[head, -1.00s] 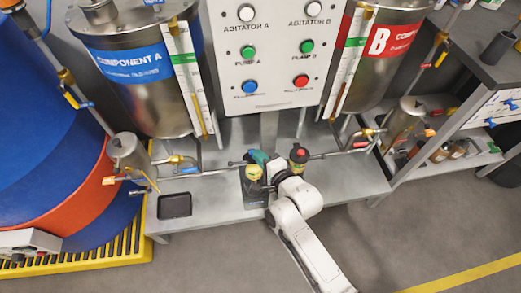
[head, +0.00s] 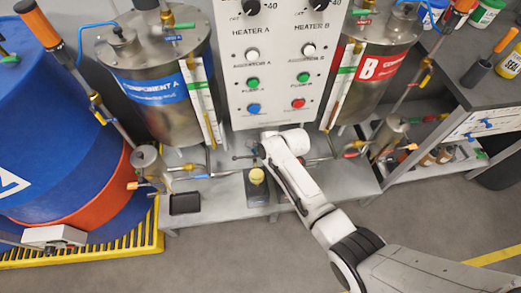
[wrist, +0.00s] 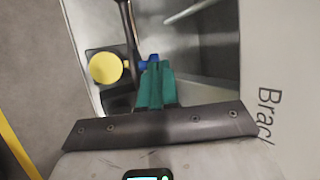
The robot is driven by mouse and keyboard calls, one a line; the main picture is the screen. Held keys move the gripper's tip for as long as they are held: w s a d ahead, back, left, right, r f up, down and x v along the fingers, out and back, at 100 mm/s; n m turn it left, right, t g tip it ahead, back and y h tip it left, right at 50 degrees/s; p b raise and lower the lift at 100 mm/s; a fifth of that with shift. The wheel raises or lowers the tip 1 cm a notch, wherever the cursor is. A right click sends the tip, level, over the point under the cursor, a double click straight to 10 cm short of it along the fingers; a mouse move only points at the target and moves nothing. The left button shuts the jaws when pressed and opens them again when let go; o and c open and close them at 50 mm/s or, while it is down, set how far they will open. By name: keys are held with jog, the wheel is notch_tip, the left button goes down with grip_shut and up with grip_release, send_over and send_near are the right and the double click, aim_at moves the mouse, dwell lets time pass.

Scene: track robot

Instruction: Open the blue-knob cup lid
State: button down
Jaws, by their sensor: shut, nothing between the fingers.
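A yellow round cup top (head: 257,175) stands on a dark pad (head: 256,196) on the grey bench in the head view. The yellow top (wrist: 105,68) shows from above in the wrist view. A small blue part (wrist: 147,62) lies just right of it, at the tips of my fingers and partly hidden by them; I cannot tell whether it is the lid's knob. My gripper (wrist: 154,75) has teal fingers, shut together and empty, to the right of the yellow top. In the head view the fingers are hidden behind my arm.
The control panel (head: 275,80) rises behind the bench between the Component A tank (head: 160,110) and tank B (head: 370,95). A black tray (head: 185,203) lies on the bench at left. A pipe with valves (head: 200,172) runs along the bench.

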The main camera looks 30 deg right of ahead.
jog(key=shift+w+d+g, duration=0.25)
jog(key=shift+w+g, duration=0.35)
jog(key=shift+w, duration=0.25)
jog(key=shift+w+d, duration=0.1)
jog(key=shift+w, duration=0.05)
